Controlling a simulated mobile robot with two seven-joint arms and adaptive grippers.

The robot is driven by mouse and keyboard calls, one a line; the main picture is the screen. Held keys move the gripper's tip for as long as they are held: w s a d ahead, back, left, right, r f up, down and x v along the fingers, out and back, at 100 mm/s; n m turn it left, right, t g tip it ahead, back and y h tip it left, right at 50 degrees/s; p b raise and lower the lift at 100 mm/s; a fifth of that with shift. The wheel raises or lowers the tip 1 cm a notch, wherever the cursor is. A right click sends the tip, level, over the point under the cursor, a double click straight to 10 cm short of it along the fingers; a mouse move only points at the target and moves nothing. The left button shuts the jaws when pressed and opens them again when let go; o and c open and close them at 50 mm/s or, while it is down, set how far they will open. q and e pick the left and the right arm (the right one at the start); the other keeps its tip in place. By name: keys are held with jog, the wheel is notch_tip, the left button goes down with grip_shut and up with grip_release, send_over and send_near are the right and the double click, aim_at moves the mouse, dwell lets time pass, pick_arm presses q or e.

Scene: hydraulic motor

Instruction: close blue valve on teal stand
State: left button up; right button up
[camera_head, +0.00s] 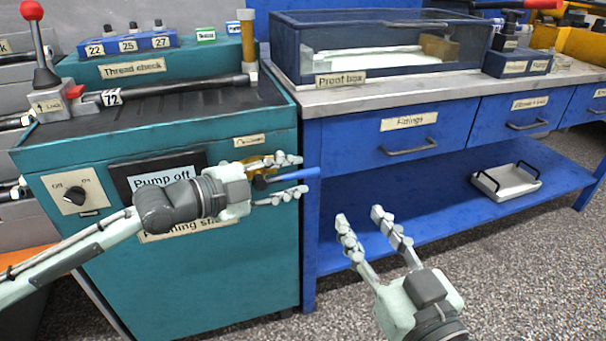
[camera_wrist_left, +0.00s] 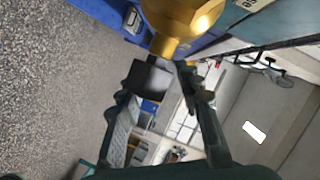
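The teal stand (camera_head: 225,255) is at the left in the head view. On its front, beside its right edge, is the valve, with a brass body (camera_head: 257,163) and a blue handle (camera_head: 308,173) reaching out to the right, roughly level. My left gripper (camera_head: 300,175) is at the valve, its fingers apart with the handle showing between them. Contact cannot be told. In the left wrist view the brass body (camera_wrist_left: 185,20) is large, just beyond the fingertips. My right gripper (camera_head: 361,216) is open and empty in front of the blue bench.
A blue bench (camera_head: 345,145) with drawers stands right of the stand, close to the valve. A white tray (camera_head: 506,183) sits on its lower shelf. A red-knobbed lever (camera_head: 38,45) and a long dark torque wrench (camera_head: 165,91) are on top of the stand. The speckled floor in front is free.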

pick_arm(q)
jog(key=shift+x, duration=1.5)
jog(key=shift+c, duration=0.6)
grip_shut()
